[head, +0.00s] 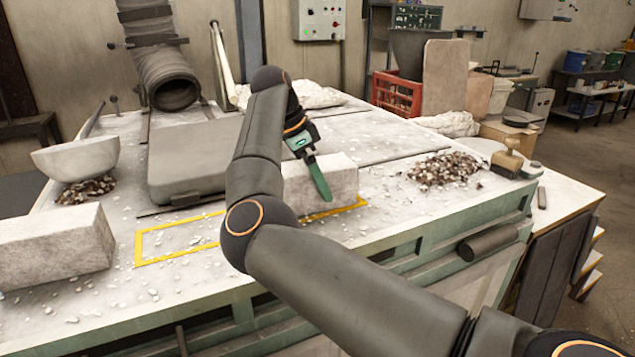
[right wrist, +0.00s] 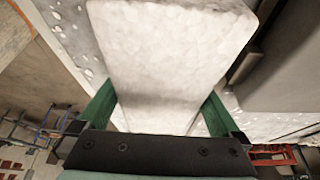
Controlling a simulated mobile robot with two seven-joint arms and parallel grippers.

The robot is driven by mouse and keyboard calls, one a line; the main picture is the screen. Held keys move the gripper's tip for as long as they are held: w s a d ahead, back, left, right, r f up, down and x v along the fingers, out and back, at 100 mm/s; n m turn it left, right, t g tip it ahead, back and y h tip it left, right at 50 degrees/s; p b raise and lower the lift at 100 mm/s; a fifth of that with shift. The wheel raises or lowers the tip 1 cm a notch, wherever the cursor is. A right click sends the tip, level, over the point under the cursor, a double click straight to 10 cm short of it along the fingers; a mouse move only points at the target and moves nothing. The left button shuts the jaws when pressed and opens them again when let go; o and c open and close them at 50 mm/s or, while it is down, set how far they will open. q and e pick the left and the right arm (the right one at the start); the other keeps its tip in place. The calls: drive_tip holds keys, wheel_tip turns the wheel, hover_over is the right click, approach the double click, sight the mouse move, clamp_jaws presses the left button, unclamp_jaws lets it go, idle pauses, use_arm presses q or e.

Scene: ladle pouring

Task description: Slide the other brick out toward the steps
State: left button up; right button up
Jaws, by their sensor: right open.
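A pale, rough brick (head: 335,182) lies on the dusty tabletop, at the right end of a yellow marked rectangle (head: 180,222). My right arm hides its left part. My right gripper (head: 322,188) has a green finger against or just before the brick's near face. In the right wrist view the brick (right wrist: 165,50) lies between the two green fingers of the right gripper (right wrist: 160,108), which are apart; I cannot tell if they touch it. A second pale brick (head: 55,247) lies at the table's left front. The steps (head: 592,268) are at the table's right end. My left gripper is out of view.
A dark flat slab (head: 190,160) lies behind the yellow rectangle. A pale bowl (head: 75,157) stands at the left over rubble. A rubble heap (head: 452,168) lies right of the brick, with a wooden-looking block (head: 507,163) beyond. The tabletop between brick and heap is mostly clear.

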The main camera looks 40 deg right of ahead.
drive_tip(key=shift+d+f, duration=0.2)
drive_tip(key=shift+f, duration=0.3)
clamp_jaws()
idle(0.6)
